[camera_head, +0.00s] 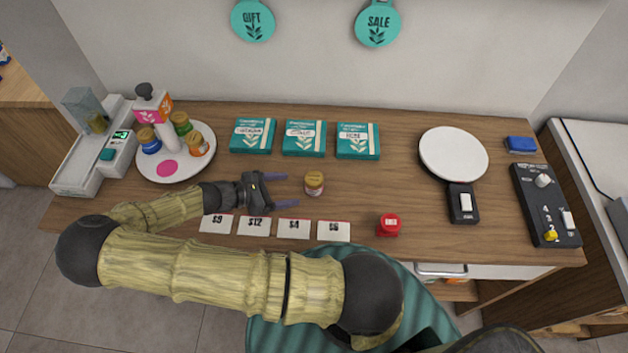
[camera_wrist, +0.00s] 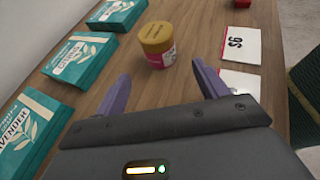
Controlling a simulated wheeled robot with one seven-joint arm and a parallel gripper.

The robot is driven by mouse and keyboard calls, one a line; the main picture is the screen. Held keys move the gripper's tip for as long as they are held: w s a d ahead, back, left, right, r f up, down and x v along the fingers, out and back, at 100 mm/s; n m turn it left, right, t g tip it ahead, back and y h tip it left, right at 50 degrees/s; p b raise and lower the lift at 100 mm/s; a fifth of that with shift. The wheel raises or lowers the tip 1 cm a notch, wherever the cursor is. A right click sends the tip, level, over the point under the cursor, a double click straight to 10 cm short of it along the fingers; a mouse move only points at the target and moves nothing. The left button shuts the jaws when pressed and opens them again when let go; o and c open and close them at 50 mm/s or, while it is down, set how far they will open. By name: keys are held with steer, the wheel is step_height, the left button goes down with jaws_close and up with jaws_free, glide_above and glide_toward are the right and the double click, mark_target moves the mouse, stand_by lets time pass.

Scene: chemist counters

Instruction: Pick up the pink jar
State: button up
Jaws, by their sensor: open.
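The jar with a gold lid and pink-and-white label (camera_head: 314,184) stands upright on the wooden counter, right of my gripper (camera_head: 279,190). In the wrist view the jar (camera_wrist: 159,50) is ahead of my gripper (camera_wrist: 160,80), roughly centred just beyond the two purple fingertips. My gripper is open and empty, its fingers pointing toward the jar. A gap separates the fingertips from the jar.
Teal boxes (camera_head: 304,138) lie behind the jar and price cards (camera_head: 294,229) in front. A red-lidded item (camera_head: 389,226) stands front right. A round white tray (camera_head: 200,168) with several bottles is at left; a white plate (camera_head: 453,152) is at right.

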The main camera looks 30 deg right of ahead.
mark_target(306, 186)
steer(key=shift+p+x, duration=0.35)
steer(key=shift+x, duration=1.75)
steer(key=shift+d, duration=0.1)
steer(key=shift+d+p, duration=0.35)
steer(key=p+x, duration=0.1)
steer(key=x, duration=0.2)
steer(key=shift+s+d+r+p, duration=0.15)
steer(key=shift+d+p, duration=0.1)
steer(key=shift+p, duration=0.05)
steer(key=shift+d+f, duration=0.25)
steer(key=shift+d, duration=0.2)
steer(key=c, duration=1.1)
